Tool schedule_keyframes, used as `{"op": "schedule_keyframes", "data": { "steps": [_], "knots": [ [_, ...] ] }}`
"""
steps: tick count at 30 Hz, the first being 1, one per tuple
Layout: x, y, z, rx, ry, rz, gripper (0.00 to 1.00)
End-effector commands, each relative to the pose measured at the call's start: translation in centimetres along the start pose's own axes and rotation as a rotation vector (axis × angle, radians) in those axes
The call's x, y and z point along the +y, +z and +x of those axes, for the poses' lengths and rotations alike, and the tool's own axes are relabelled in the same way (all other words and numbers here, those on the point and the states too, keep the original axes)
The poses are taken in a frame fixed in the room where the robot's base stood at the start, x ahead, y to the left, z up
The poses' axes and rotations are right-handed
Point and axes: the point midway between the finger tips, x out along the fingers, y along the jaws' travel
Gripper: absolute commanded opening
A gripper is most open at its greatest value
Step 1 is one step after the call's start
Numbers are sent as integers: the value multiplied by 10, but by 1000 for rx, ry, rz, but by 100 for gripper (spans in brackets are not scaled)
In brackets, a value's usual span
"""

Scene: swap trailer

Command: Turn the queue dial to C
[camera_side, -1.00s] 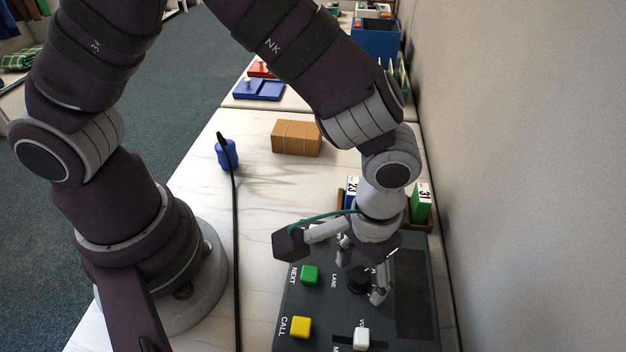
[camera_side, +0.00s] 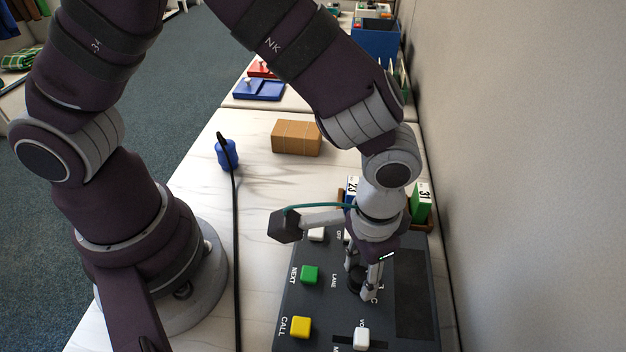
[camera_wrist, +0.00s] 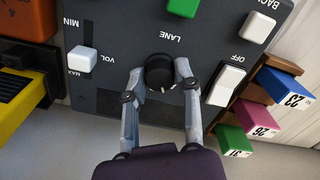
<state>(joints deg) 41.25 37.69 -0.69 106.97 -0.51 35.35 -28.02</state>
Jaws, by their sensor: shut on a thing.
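The dark grey control panel (camera_side: 335,302) lies at the front of the white table in the side view. Its black round dial (camera_wrist: 159,68) sits under the word LANE in the wrist view, with a small white mark on its near edge. My gripper (camera_wrist: 159,74) has one finger on each side of the dial and is shut on it. In the side view my gripper (camera_side: 365,284) stands over the panel, its fingers partly covering the dial (camera_side: 353,278). A letter C shows just right of the fingers there. The other dial letters are hidden.
Near the dial are a green button (camera_side: 310,275), a yellow button (camera_side: 301,327), a white VOL slider (camera_side: 361,338) and a white OFF switch (camera_wrist: 227,84). Numbered coloured blocks (camera_wrist: 262,120) stand beside the panel. A cardboard box (camera_side: 297,138) and a blue object with a black cable (camera_side: 227,154) are behind.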

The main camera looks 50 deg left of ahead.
Motion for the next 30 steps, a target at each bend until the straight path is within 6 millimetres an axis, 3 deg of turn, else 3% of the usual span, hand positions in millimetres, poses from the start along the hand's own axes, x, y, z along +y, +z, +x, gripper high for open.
{"op": "schedule_keyframes", "data": {
  "steps": [30],
  "knots": [
    [0, 0, 0, 1, 0, 950, 0]
  ]
}}
